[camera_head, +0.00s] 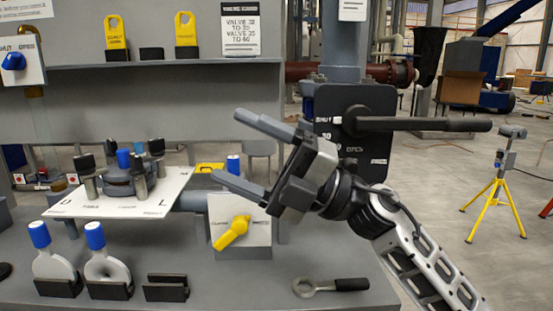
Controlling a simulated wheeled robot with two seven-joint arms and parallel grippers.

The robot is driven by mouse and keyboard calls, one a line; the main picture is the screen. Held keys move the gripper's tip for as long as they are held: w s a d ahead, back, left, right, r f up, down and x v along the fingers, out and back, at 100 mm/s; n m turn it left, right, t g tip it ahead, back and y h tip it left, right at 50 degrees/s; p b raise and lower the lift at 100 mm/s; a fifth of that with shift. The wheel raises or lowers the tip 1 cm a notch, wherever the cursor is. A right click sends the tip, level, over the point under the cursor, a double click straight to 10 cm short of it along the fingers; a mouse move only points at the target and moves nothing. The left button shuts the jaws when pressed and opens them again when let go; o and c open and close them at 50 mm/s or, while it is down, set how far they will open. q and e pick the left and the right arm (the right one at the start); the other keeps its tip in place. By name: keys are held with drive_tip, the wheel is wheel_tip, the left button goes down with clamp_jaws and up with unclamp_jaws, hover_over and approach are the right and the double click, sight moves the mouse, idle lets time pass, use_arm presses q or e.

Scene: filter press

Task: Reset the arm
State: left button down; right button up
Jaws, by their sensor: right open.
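My right gripper (238,150) shows in the head view, its arm coming in from the lower right. Its two grey fingers are spread wide and point left, with nothing between them. It hangs in the air in front of the bench, right of the white plate (150,207) and above the box with the yellow handle (233,231). A black valve panel (345,125) with a long black lever (425,124) stands behind the gripper and to its right. The gripper covers part of the panel's left side. My left gripper is not in view.
Blue-capped tools (108,262) stand in black holders at the bench front. A ring-ended tool with a black handle (340,285) lies on the bench (235,292). Yellow tags (186,30) stand on the upper shelf. A yellow tripod (492,195) stands on open floor at right.

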drive_tip(key=w+d+f+m+t+h, duration=0.1)
drive_tip(key=d+f+m+t+h, duration=0.4)
drive_tip(key=f+m, duration=0.35)
drive_tip(key=d+f+m+t+h, duration=0.35)
drive_tip(key=f+m+t, duration=0.35)
drive_tip(key=m, duration=0.3)
drive_tip(key=w+d+f+m+t+h, duration=0.1)
drive_tip(key=d+f+m+t+h, duration=0.3)
drive_tip(key=f+m+t+h, duration=0.35)
drive_tip(key=s+d+f+m+g+h, duration=0.1)
drive_tip(key=s+f+m+g, duration=0.3)
drive_tip(key=s+f, duration=0.4)
drive_tip(key=s+d+f+m+g+h, duration=0.2)
drive_tip(key=s+d+f+m+g, duration=0.2)
drive_tip(key=s+f, duration=0.5)
wheel_tip(320, 180, down, 5)
drive_tip(key=shift+s+d+f+m+g, duration=0.1)
drive_tip(key=shift+s+d+m+g, duration=0.3)
drive_tip(key=shift+g, duration=0.65)
drive_tip(key=shift+w+a, duration=0.15)
drive_tip(key=shift+a, duration=0.05)
